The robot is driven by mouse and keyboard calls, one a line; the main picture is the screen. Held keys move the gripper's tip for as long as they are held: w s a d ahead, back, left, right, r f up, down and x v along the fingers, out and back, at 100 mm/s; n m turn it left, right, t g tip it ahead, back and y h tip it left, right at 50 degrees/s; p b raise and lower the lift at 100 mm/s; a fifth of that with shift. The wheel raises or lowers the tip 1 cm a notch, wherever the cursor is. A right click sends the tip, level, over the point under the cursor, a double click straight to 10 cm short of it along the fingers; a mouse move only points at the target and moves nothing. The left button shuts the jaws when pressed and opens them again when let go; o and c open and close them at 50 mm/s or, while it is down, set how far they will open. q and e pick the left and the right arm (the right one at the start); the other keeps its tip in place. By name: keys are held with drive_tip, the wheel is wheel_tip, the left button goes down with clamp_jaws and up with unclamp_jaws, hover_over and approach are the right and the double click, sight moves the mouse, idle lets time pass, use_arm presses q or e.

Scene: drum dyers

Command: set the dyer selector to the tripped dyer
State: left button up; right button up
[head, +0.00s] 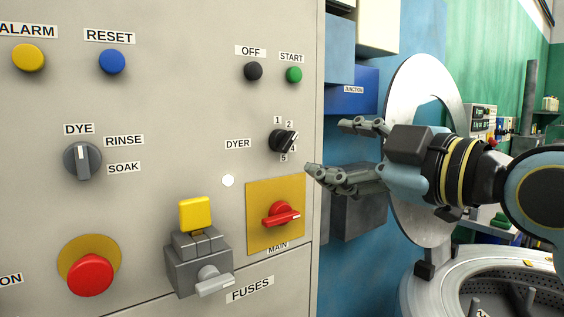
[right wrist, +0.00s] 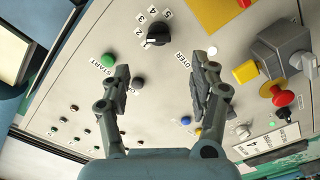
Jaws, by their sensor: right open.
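The dyer selector (head: 283,141) is a small black rotary knob on the grey panel, right of the DYER label and ringed by numbers. It also shows at the top of the right wrist view (right wrist: 158,34), with numbers 1 to 5 around it. A white mark on the knob appears on the side near 1 in that view, but I cannot tell its exact setting. My right gripper (head: 330,146) is open and empty, right of the selector and apart from it. Its two fingers (right wrist: 163,64) point toward the panel in the wrist view. My left gripper is not in view.
The red MAIN switch (head: 283,214) on its yellow plate sits below the selector. The black OFF (head: 253,71) and green START (head: 294,74) buttons are above it. The fuse block (head: 199,262) juts out lower left. A blue junction box (head: 352,90) is behind the gripper.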

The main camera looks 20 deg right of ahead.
sight(291, 143)
drive_tip(key=p+x, duration=0.2)
drive_tip(key=x, duration=0.8)
drive_tip(key=shift+d+p, duration=0.15)
drive_tip(key=shift+p, duration=0.25)
drive_tip(key=shift+w, duration=0.35)
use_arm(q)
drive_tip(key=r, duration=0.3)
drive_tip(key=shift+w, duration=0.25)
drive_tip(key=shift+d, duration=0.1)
use_arm(e)
drive_tip(key=shift+c, duration=0.4)
drive_tip(key=c, duration=1.1)
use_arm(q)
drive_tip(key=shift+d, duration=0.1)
